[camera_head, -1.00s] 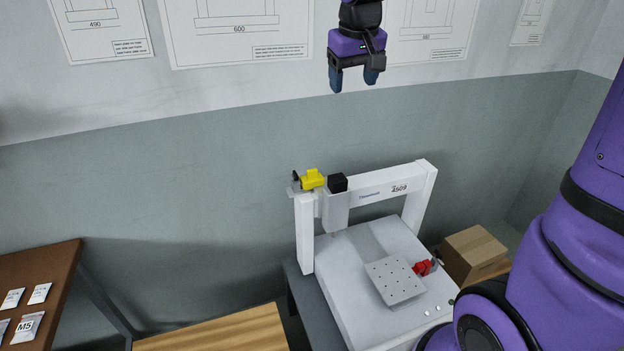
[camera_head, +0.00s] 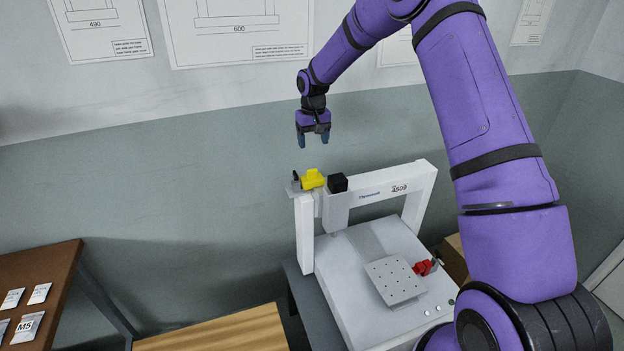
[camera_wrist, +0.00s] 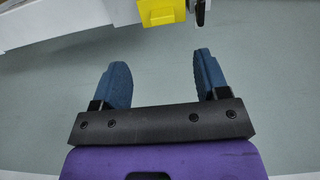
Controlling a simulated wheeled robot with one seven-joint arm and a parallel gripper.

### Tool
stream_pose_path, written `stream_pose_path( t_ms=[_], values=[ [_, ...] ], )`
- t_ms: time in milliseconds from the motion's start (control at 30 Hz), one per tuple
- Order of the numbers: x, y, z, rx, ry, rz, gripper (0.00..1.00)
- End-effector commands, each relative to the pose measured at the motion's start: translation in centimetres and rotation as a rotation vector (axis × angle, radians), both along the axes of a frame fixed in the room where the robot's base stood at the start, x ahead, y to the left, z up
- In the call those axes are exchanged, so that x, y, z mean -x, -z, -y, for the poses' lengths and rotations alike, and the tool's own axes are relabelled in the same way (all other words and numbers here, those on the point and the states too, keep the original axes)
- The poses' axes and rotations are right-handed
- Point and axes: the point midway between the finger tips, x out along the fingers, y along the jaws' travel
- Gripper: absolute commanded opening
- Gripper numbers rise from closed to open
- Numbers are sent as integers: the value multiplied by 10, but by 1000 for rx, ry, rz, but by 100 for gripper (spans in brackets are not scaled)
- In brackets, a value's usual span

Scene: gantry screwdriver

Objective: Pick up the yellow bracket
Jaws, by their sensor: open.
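The yellow bracket (camera_head: 312,180) sits on top of the white gantry at its left end, beside a black block. In the wrist view the yellow bracket (camera_wrist: 162,11) shows at the top edge, partly cut off, beyond the fingertips. My gripper (camera_head: 313,144) is open and empty, with its blue fingers pointing down, a little above the bracket and apart from it. In the wrist view the gap of my gripper (camera_wrist: 160,75) shows only the grey-green wall or floor behind.
The white gantry (camera_head: 425,195) spans a white machine bed with a perforated plate (camera_head: 394,280). A red clamp-like part (camera_head: 424,268) sits beside the plate. A black block (camera_head: 337,183) stands right of the bracket. A brown rack (camera_head: 45,267) with packets is at the left.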

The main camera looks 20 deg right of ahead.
Motion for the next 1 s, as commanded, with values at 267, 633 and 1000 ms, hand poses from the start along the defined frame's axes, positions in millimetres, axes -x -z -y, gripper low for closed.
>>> stream_pose_path(
  t_ms=[267,633,1000],
  values=[
    [-5,24,1,-5,4,-9,68],
    [-5,69,0,-6,4,-8,68],
    [-3,108,-3,-6,4,-10,68]
  ],
)
